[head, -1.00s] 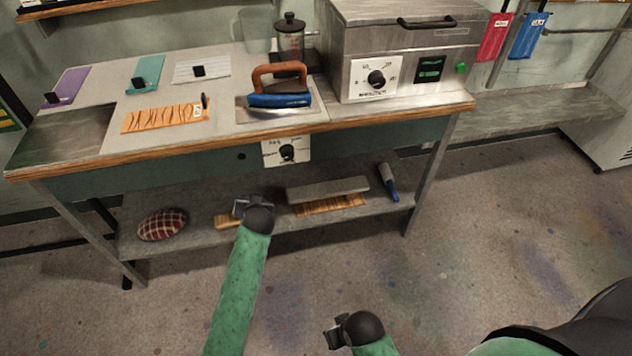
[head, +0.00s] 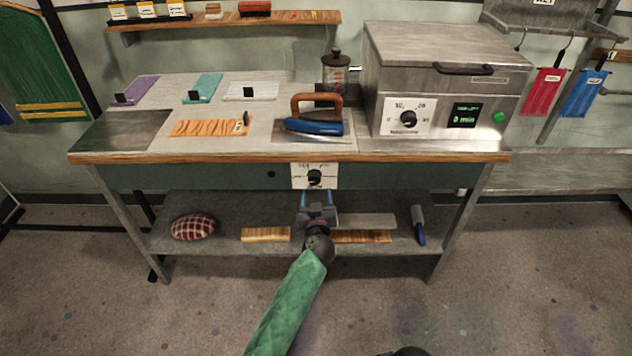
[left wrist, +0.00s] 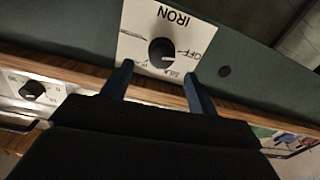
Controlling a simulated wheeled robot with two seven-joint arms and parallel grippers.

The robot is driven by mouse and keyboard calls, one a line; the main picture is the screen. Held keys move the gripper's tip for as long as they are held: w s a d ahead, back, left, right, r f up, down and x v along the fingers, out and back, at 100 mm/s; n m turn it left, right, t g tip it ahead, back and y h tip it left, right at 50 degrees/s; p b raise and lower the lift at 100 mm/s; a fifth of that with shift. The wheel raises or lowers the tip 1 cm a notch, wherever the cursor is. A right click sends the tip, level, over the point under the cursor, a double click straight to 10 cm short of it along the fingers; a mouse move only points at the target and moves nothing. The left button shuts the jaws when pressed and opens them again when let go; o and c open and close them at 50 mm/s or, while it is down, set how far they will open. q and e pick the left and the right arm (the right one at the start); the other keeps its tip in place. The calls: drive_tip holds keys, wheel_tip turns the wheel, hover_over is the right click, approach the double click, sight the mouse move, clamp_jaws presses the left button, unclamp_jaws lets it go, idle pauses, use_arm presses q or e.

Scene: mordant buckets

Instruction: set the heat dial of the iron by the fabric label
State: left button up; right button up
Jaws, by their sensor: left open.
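The iron's heat dial (head: 314,177) is a black knob on a white plate on the table's front. In the left wrist view the dial (left wrist: 161,52) has a plate marked IRON and OFF; a pale mark on the knob faces the OFF side. My left gripper (head: 317,198) is open, just in front of and below the dial. Its blue fingers (left wrist: 160,70) appear on both sides of the knob; contact is not visible. The blue iron (head: 316,126) with a brown handle rests on the tabletop. Orange wrinkled fabric (head: 205,128) lies left, with a small white label (head: 239,126), unreadable here.
A metal box (head: 440,75) with its own dial (head: 408,118) stands on the table's right. Purple, teal and white cloths lie behind the fabric. The lower shelf (head: 222,207) holds a checked cushion (head: 193,227), wooden pieces and a blue-handled tool (head: 420,226).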

sight(315, 181)
use_arm(q)
drive_tip(key=w, duration=0.2)
drive_tip(key=w+p, duration=0.1)
drive_tip(key=w, duration=0.2)
drive_tip(key=shift+w+a+r+p, duration=0.1)
drive_tip(key=shift+w+a+p, duration=0.1)
drive_tip(key=shift+w+p, duration=0.1)
drive_tip(key=shift+w, duration=0.6)
use_arm(e)
drive_tip(key=shift+g+h, duration=0.3)
drive_tip(key=shift+s+d+r, duration=0.35)
drive_tip(key=shift+d+r, duration=0.2)
drive_tip(key=shift+r, duration=0.25)
drive_tip(key=shift+s+d+r, duration=0.3)
drive_tip(key=shift+d+r, duration=0.25)
drive_tip(key=shift+r, duration=0.2)
use_arm(q)
drive_tip(key=shift+c, duration=0.2)
drive_tip(key=c, duration=0.9)
